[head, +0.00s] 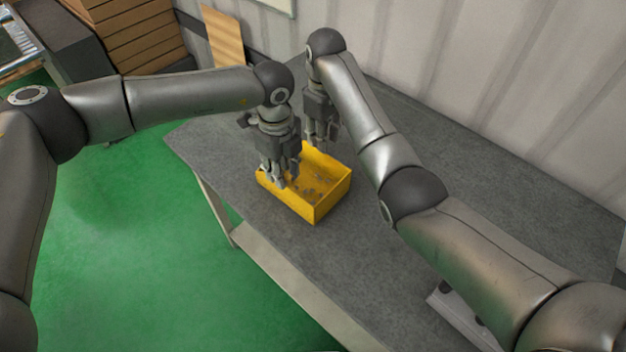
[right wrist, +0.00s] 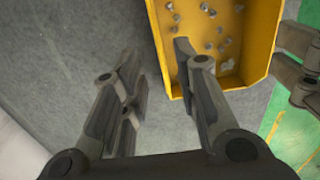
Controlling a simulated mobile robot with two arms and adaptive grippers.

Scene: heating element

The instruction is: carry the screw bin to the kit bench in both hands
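The screw bin (head: 331,197) is a yellow open-topped box on the grey table, with small screws (right wrist: 215,40) on its floor. My left gripper (head: 277,180) points down at the bin's left end, with its fingertips at the wall there; whether they touch or grip it is hidden. Its fingers show partly at the right edge of the right wrist view (right wrist: 302,65). My right gripper (head: 321,138) is at the far end of the bin. In the right wrist view its fingers (right wrist: 157,58) are apart, one above the bin's inside and one outside the wall.
The grey table (head: 400,262) is clear around the bin, with a light grey object (head: 462,315) near its lower right part. A corrugated wall (head: 500,90) runs behind it. Green floor (head: 140,230) lies open to the left. Stacked brown boards or boxes (head: 140,40) stand at the back left.

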